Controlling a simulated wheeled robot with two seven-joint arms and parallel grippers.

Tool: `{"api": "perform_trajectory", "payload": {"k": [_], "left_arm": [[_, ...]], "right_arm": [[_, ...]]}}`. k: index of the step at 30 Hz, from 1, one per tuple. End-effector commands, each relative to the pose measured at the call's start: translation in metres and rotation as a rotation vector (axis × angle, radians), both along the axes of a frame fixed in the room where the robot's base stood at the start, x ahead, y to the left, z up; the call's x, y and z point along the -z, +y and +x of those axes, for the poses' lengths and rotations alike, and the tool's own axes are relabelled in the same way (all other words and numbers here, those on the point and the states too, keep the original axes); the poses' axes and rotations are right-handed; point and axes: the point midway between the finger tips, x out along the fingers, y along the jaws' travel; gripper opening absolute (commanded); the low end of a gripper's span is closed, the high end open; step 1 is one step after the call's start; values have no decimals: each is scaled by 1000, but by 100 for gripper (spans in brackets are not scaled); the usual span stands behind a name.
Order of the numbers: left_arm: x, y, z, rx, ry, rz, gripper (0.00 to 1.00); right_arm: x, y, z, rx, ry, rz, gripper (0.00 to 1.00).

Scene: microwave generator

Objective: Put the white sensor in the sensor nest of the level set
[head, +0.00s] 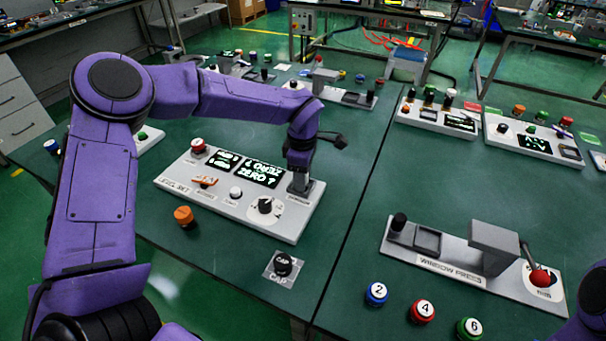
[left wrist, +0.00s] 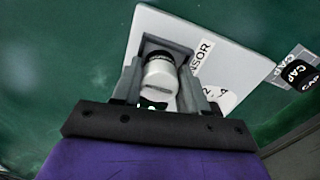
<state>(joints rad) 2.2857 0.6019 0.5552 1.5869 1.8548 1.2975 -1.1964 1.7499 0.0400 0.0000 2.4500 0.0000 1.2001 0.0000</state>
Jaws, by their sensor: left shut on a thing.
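The level set (head: 225,203) is a pale slab with a lit screen, a red button and a dial. My left gripper (head: 299,180) points down at its right end, where the sensor nest is. In the left wrist view the left gripper (left wrist: 160,88) is shut on the white sensor (left wrist: 160,75), a white cylinder with a dark ring near its top. The sensor nest (left wrist: 170,43), a grey square frame by the "SENSOR" lettering, surrounds or lies just under the sensor; I cannot tell if it is seated. The head view hides the sensor. My right gripper is out of view.
A black cap (head: 283,264) sits on a marked pad in front of the level set. An orange knob (head: 184,215) stands at its front left. A grey press station (head: 493,247) and several numbered buttons are on the right table. A seam separates the tables.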

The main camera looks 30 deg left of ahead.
Motion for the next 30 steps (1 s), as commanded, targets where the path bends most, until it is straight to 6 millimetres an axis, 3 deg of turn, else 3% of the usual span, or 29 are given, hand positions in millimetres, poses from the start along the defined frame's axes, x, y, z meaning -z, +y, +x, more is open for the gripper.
{"api": "perform_trajectory", "payload": {"k": [8,9,10,21,23,30], "left_arm": [[3,0,0,0,0,-1,4],[2,0,0,0,-1,-1,56],[2,0,0,0,-1,-1,66],[-4,0,0,0,-2,0,68],[-14,0,1,-1,-5,-1,68],[-75,0,1,-1,-6,0,68]], "right_arm": [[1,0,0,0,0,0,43],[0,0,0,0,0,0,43],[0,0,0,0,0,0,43],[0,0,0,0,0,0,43],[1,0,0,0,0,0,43],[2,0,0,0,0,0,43]]}}
